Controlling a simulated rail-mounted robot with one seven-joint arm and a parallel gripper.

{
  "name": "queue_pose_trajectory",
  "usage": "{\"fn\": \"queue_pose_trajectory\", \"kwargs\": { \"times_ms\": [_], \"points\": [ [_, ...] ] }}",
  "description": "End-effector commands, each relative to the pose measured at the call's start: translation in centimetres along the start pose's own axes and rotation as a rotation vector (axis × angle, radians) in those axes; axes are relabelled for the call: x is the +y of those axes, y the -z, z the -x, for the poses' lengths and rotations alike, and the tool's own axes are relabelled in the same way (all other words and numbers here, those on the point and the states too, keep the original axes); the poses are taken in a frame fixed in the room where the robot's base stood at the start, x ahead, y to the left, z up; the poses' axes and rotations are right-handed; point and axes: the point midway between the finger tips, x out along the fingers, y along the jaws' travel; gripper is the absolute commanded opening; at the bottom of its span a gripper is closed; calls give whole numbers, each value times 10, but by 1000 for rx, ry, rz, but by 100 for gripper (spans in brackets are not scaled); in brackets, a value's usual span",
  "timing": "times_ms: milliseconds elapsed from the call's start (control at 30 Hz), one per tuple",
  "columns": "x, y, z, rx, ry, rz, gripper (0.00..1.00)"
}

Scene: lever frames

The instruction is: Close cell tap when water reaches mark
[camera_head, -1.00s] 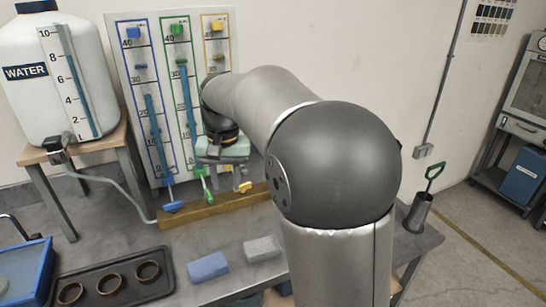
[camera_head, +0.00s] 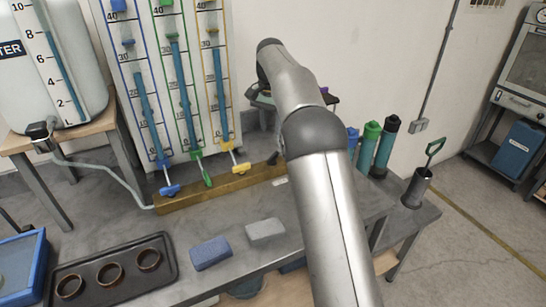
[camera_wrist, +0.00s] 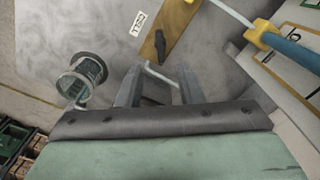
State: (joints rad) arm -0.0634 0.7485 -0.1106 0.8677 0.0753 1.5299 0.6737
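The gauge board (camera_head: 182,12) has three tubes of blue water, framed blue, green and yellow, each with a sliding marker. Water in the green tube (camera_head: 181,85) stands about at its green marker (camera_head: 173,36). In the blue tube (camera_head: 147,110) and yellow tube (camera_head: 219,90) it stands below the markers. Below are the blue tap (camera_head: 170,190), green tap (camera_head: 207,181) and yellow tap (camera_head: 241,169). My gripper (camera_wrist: 158,76) is open, right of the yellow tap, over the dark lever (camera_wrist: 160,45) at the wooden beam's end. A thin bent rod shows between its fingers, apparently not gripped.
The wooden beam (camera_head: 222,186) carries the taps. The water tank (camera_head: 70,70) stands left. Blue sponge (camera_head: 210,252), grey sponge (camera_head: 265,231) and black tray (camera_head: 160,282) lie in front. Several coloured cylinders (camera_head: 386,145) and a metal can (camera_head: 417,188) stand right.

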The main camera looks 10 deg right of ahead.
Motion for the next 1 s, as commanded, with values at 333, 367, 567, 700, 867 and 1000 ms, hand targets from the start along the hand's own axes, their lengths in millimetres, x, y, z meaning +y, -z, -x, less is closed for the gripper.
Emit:
{"fn": "queue_pose_trajectory", "kwargs": {
  "times_ms": [333,367,567,700,867,1000],
  "points": [
    [0,-1,-75,-2,-1,1,34],
    [0,-1,-80,-2,-1,1,34],
    [0,0,-104,0,1,2,34],
    [0,0,-111,1,1,2,34],
    [0,0,-112,1,2,2,34],
    [0,0,-111,1,1,2,22]
  ]
}}
